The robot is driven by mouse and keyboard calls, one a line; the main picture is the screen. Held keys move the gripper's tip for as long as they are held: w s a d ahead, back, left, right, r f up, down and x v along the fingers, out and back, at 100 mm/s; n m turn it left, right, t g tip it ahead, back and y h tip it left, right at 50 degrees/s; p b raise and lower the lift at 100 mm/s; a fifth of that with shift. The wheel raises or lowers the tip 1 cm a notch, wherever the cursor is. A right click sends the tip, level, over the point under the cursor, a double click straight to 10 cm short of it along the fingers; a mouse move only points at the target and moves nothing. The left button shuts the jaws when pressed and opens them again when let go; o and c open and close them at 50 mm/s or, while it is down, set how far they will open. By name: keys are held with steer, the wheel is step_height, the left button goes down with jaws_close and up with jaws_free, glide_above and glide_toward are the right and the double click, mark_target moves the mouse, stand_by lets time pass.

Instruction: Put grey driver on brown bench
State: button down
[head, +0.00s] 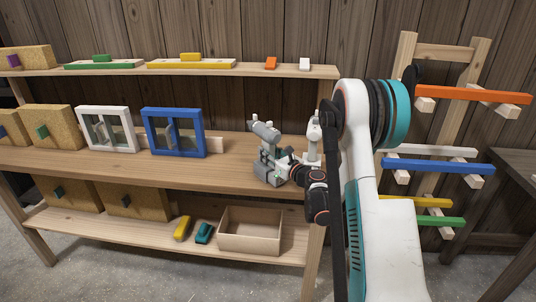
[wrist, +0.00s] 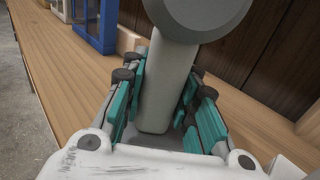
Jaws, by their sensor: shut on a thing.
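The grey driver (head: 264,131) stands upright near the right end of the brown bench (head: 190,174), at or just above its top; I cannot tell if its base touches. My gripper (head: 279,161) reaches it from the right and is shut around its handle. In the wrist view, the teal-padded fingers of my gripper (wrist: 165,105) close on both sides of the grey driver (wrist: 168,82). Its round head is at the top of that view. The fingers hide part of the handle.
A white driver (head: 314,131) stands just behind and right of the grey one. Blue (head: 205,147) and white (head: 133,145) framed windows stand further left. An open cardboard box (head: 250,245) is on the lower shelf. The bench front between windows and driver is clear.

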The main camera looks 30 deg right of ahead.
steer(key=shift+f, duration=0.1)
steer(key=c, duration=1.3)
jaws_free()
steer(key=shift+r, duration=0.2)
steer(key=s, duration=0.4)
steer(key=s+d, duration=0.1)
steer(key=s, duration=0.3)
steer(key=s+d+p, duration=0.1)
steer(key=s, duration=0.2)
steer(key=shift+s+d, duration=0.1)
steer(key=shift+s, duration=0.3)
